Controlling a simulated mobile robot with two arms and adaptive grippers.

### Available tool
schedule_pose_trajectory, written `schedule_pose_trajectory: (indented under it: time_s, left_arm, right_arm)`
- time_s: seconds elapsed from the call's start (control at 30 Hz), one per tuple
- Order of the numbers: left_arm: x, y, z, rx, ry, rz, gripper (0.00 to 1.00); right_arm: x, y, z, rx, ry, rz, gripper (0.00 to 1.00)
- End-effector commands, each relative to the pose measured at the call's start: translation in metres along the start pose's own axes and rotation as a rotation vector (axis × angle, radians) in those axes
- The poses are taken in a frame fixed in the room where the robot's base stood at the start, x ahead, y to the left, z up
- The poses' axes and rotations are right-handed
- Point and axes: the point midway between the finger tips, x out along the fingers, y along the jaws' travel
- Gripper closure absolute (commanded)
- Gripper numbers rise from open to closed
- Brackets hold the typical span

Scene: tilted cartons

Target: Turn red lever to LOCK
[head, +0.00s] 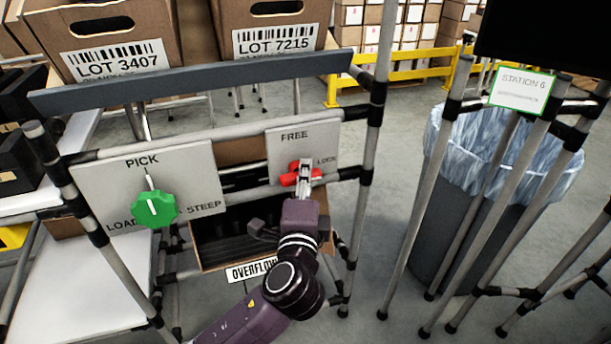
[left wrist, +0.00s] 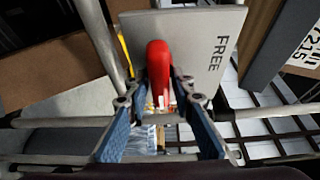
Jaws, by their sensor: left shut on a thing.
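The red lever (head: 288,179) sits on a pale panel (head: 275,143) marked FREE at the top and LOCK at the right. My left gripper (head: 304,168) is in front of this panel and covers part of the lever. In the left wrist view the red lever (left wrist: 159,62) reaches between the two blue-grey fingers of my left gripper (left wrist: 160,105), which are closed on it. The FREE word shows beside it there; LOCK is not seen in that view. The lever's exact angle is hard to tell behind the gripper. My right gripper is in neither view.
A green knob (head: 155,209) on a second panel (head: 93,185) is to the left. Cartons (head: 105,35) marked with lot numbers stand tilted above a grey rail (head: 200,80). An open OVERFLOW box sits below. Pipe posts and a lined bin (head: 452,200) are at the right.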

Motion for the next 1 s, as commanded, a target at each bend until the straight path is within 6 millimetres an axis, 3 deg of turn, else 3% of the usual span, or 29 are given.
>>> schedule_pose_trajectory:
  time_s: [0.03, 0.07, 0.17, 0.43, 0.57, 1.0]
  left_arm:
    - [0.0, 0.003, 0.001, 0.001, -0.002, 0.006, 1.0]
    - [0.0, 0.003, 0.001, 0.001, -0.002, 0.006, 0.76]
    - [0.0, 0.003, 0.001, 0.001, -0.001, 0.005, 0.67]
    - [-0.001, 0.001, 0.0, 0.0, 0.0, 0.002, 0.67]
    - [-0.011, 0.002, -0.001, -0.001, 0.001, 0.003, 0.67]
    - [-0.097, 0.002, 0.0, -0.002, 0.001, 0.006, 0.67]
  right_arm:
    - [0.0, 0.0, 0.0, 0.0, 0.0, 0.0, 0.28]
    - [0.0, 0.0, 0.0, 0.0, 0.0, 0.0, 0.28]
    - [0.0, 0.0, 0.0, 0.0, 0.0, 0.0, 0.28]
    - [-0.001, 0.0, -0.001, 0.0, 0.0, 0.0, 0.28]
    - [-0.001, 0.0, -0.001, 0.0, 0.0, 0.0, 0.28]
    - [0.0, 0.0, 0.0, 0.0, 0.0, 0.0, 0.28]
